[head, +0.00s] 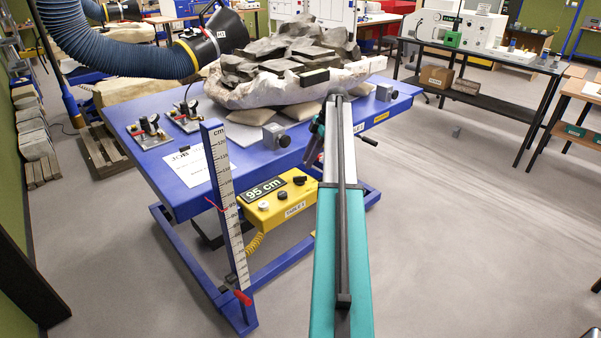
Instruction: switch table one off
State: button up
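Table one (178,192) is a blue lift table in the middle of the head view. A yellow control box (262,218) hangs at its front edge, labelled "TABLE 1". It has a dark display (264,189) with "95 cm" in lit green, a black knob (299,180), a pale round knob (264,205) and a small control (282,195) between them. Whether any control is on or off is too small to tell. My gripper (316,142) appears small, teal and dark, beside my arm, above and right of the box and apart from it. Its fingers are not clear.
A rock block in a white jacket (290,95) rests on cushions on the table. A blue hose (118,55) with a black hood (215,38) hangs at its left. A height scale (226,200) stands left of the box. Open floor (470,230) lies right.

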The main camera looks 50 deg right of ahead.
aim_at(302, 176)
jog(key=shift+p+x, duration=1.2)
jog(key=shift+x, duration=2.5)
